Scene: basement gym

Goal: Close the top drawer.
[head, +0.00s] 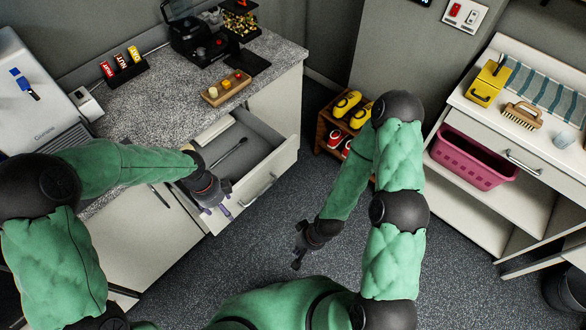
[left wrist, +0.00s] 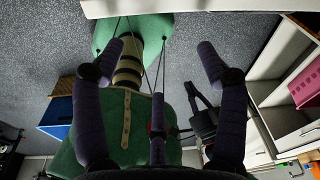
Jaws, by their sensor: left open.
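The top drawer (head: 279,165) of the white cabinet under the granite counter is pulled out, with its bar handle (head: 259,190) on the front. A dark long-handled utensil (head: 230,153) lies inside it. My left gripper (head: 220,204) is at the drawer's near front corner, hiding part of it; I cannot tell whether they touch. In the left wrist view its purple fingers (left wrist: 165,60) are spread with nothing between them, and a white edge (left wrist: 200,8), perhaps the drawer, crosses the top. My right gripper (head: 299,250) hangs over the floor, apart from the drawer; its jaw state is unclear.
A wooden shelf (head: 329,130) with shoes stands beyond the drawer. A white unit (head: 520,185) with a pink basket (head: 470,157) is at right. Floor before the drawer is clear.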

